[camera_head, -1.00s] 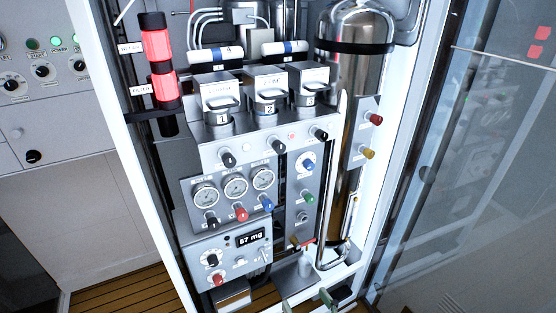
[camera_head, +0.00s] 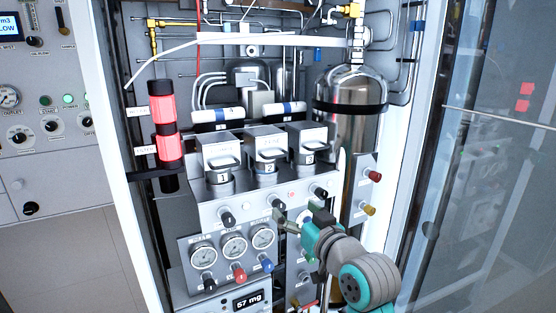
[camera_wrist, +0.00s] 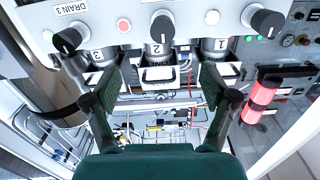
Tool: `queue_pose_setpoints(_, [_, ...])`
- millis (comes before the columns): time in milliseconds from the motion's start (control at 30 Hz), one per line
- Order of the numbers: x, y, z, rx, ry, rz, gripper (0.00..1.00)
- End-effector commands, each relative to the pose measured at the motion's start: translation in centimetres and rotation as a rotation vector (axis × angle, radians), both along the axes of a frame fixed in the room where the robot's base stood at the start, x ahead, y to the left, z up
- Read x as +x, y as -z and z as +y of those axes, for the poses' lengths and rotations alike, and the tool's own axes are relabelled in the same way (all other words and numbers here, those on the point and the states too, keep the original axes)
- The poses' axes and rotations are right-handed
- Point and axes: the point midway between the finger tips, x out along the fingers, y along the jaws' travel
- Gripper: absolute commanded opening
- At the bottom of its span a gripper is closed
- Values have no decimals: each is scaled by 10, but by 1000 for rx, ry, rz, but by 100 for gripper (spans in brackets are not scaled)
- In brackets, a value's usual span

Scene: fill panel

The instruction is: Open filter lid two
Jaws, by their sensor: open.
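Filter lid two (camera_head: 266,146) is a grey box-shaped lid with a loop handle, on the housing marked 2, in the middle of three in the head view. It looks closed. In the wrist view, turned over, its handle (camera_wrist: 160,76) shows below the number 2, between my fingers in the picture. My gripper (camera_head: 298,216) is open and empty. In the head view it is below and to the right of lid two, in front of the knob panel, apart from the handle. In the wrist view, my gripper (camera_wrist: 160,80) has its two green-padded fingers wide apart.
Lid one (camera_head: 221,150) and lid three (camera_head: 307,142) stand close on either side. Black knobs (camera_head: 228,219) jut out below the lids. A steel tank (camera_head: 348,105) stands at the right, a red lamp column (camera_head: 167,148) at the left. The glass door (camera_head: 490,160) is at the right.

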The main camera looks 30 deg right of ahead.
Motion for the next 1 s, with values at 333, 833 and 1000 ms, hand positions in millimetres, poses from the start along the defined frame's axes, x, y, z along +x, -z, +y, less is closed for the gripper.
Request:
queue_pose_setpoints(333, [9, -83, -15, -55, -16, -25, 84])
queue_pose_setpoints(833, [64, -88, -15, -59, -19, -23, 84])
queue_pose_setpoints(1000, [92, -88, -15, -59, -18, -23, 84])
